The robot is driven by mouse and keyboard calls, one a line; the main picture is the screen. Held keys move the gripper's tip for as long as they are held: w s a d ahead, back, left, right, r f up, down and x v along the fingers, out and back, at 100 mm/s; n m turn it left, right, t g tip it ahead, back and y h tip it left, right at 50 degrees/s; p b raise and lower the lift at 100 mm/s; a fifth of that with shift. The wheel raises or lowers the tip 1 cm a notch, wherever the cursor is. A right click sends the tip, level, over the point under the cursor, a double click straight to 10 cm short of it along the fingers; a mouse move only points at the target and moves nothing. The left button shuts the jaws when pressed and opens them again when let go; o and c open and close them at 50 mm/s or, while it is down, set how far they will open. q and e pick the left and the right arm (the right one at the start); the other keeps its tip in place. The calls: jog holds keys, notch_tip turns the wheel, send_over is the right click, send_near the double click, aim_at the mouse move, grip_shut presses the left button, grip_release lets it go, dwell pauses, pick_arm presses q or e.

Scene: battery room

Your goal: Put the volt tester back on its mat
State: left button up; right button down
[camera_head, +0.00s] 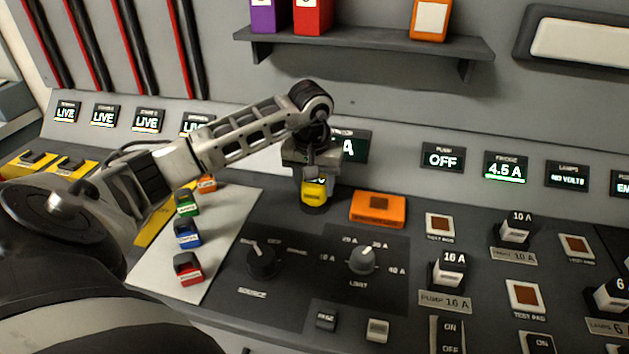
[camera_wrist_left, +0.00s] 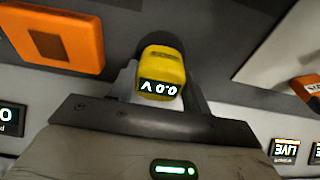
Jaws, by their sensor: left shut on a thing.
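The volt tester (camera_head: 314,194) is a small yellow block held by my left gripper (camera_head: 313,180) above the dark panel top, near the head view's middle. In the left wrist view the tester (camera_wrist_left: 163,66) sits between the two fingers, its small display reading 0.0 V. My left gripper is shut on it. An orange slab with a brown square (camera_head: 378,208) lies just right of the tester; it may be the mat, but I cannot tell for sure. It also shows at the upper left of the wrist view (camera_wrist_left: 75,28). My right gripper is not in view.
A pale sheet (camera_head: 222,232) at left carries several coloured tags. Breakers and test pads (camera_head: 440,226) fill the right. A shelf (camera_head: 365,45) hangs behind.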

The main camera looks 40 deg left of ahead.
aim_at(312, 188)
pick_arm(q)
jog(key=o, duration=0.9)
jog(key=r, duration=0.4)
jog(key=s+r, duration=0.1)
jog(key=r, duration=0.3)
jog(key=d+r, duration=0.1)
jog(key=r, duration=0.3)
jog(key=shift+s, duration=0.3)
jog(key=shift+s, duration=0.1)
